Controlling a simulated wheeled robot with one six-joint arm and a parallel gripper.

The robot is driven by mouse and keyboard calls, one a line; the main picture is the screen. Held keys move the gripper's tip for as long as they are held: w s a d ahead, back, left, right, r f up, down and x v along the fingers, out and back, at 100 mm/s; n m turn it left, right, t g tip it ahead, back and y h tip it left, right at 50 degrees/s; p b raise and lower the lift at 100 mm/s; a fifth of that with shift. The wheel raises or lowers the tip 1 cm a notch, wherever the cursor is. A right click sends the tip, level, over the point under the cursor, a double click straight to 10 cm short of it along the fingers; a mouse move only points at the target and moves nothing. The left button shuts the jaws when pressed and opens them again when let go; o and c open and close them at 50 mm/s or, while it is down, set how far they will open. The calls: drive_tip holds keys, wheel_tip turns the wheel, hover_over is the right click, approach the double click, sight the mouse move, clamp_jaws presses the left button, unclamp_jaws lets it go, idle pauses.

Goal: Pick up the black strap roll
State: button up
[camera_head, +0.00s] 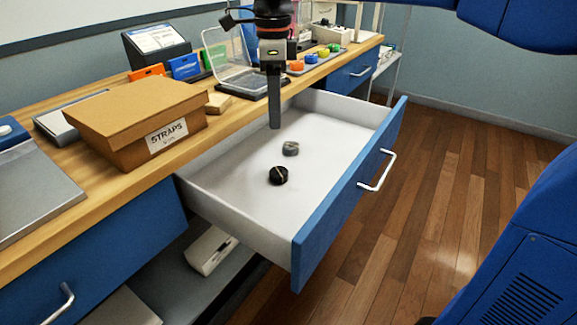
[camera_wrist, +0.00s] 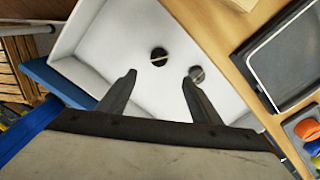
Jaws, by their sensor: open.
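The black strap roll (camera_head: 278,176) lies on the white floor of an open drawer (camera_head: 235,188), with a light band across it. A grey strap roll (camera_head: 290,148) lies just behind it. My gripper (camera_head: 275,126) points down above the drawer, over its back part. In the wrist view my gripper (camera_wrist: 158,80) is open and empty, its two dark fingers spread apart. The black roll (camera_wrist: 159,56) shows beyond and between the fingertips, and the grey roll (camera_wrist: 196,74) shows near the right fingertip. Neither roll appears to be held.
The drawer has raised walls and a blue front (camera_head: 345,200) with a metal handle (camera_head: 377,170). On the wooden counter stand a cardboard box (camera_head: 120,120) marked STRAPS and an open clear case (camera_head: 248,83). The drawer floor around the rolls is clear.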

hover_over(279, 171)
wheel_tip(279, 171, down, 12)
drive_tip(key=shift+w+a+r, duration=0.1)
drive_tip(key=shift+a, duration=0.05)
drive_tip(key=shift+f, duration=2.75)
drive_tip(key=shift+c, duration=0.7)
drive_tip(key=c, duration=1)
